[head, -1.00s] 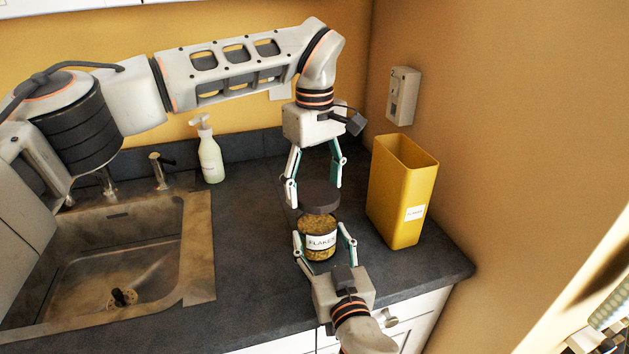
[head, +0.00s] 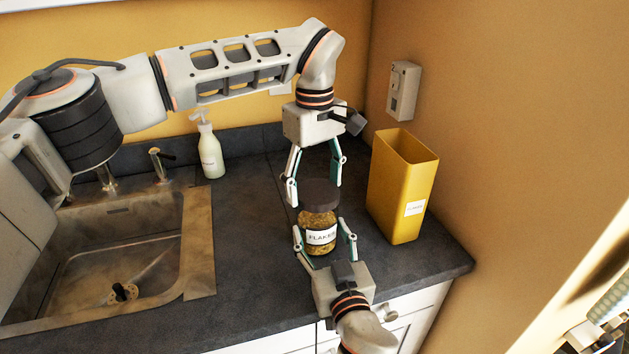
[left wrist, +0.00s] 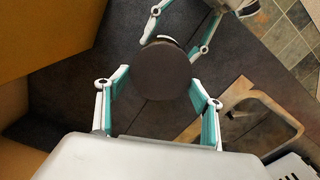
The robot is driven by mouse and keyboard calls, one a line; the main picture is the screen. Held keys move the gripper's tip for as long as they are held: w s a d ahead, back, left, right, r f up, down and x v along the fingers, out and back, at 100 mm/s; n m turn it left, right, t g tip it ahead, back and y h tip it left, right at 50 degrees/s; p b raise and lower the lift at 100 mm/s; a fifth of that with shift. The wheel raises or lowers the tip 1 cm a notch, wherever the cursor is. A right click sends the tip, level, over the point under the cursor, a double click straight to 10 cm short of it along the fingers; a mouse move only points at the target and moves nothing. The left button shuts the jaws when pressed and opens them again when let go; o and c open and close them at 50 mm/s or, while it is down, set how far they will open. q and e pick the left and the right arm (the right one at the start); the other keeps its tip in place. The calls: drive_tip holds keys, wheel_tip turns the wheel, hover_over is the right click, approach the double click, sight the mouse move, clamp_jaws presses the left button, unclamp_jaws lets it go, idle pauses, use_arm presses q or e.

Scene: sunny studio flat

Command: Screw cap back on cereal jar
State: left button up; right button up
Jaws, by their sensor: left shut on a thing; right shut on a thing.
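The cereal jar (head: 318,237), clear with golden flakes and a white "FLAKES" label, stands upright on the counter. My right gripper (head: 322,228) is shut on the jar body from the front, a finger on each side. The dark round cap (head: 320,193) sits level over the jar mouth, with no clear gap visible. My left gripper (head: 314,193) points down from above and is shut on the cap. In the left wrist view the cap (left wrist: 163,72) lies between its fingertips and hides most of the jar. The threads are hidden.
A yellow bin (head: 400,200) stands close on the right. A sink (head: 198,250) with a tap is on the left. A white soap bottle (head: 210,155) stands at the back. The dark counter (head: 250,220) is clear between sink and jar.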

use_arm(q)
drive_tip(key=shift+f, duration=0.1)
use_arm(e)
clamp_jaws()
use_arm(q)
drive_tip(key=m, duration=0.5)
drive_tip(key=shift+w+d+m, duration=0.1)
drive_tip(key=shift+d+m, duration=0.1)
drive_tip(key=shift+m, duration=0.2)
drive_tip(key=m, duration=0.4)
drive_tip(key=shift+d+m, duration=0.2)
drive_tip(key=shift+m, duration=0.1)
drive_tip(key=o, duration=0.9)
drive_tip(key=shift+o, duration=0.3)
